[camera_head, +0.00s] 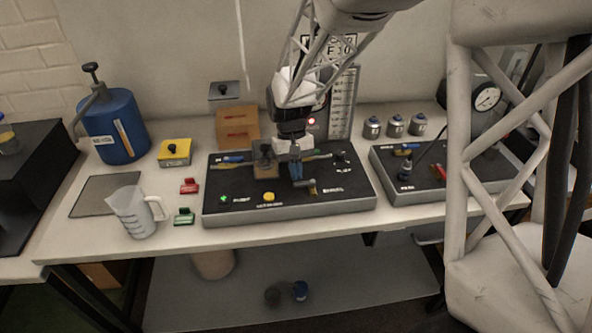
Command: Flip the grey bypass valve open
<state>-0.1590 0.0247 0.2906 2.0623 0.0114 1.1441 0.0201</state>
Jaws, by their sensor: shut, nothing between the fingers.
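A black-topped panel (235,180) with several small valves and controls lies on the bench in the middle. A small grey lever (304,184) sits near the panel's front, right of centre, with a brass-coloured part (313,189) at its right end. It looks like the bypass valve, but the lettering beside it is too small to read. My gripper (296,178) points down over the panel, just behind and above this lever, with its blue fingers shut and empty. I cannot tell whether they touch the lever. My gripper and arm hide part of the panel behind.
A blue-handled valve (232,158) and a brown block (264,160) are left of my gripper. A yellow knob (269,196) lies front left. A second panel (392,180) stands right. A clear jug (135,212) and a blue tank (115,127) stand left.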

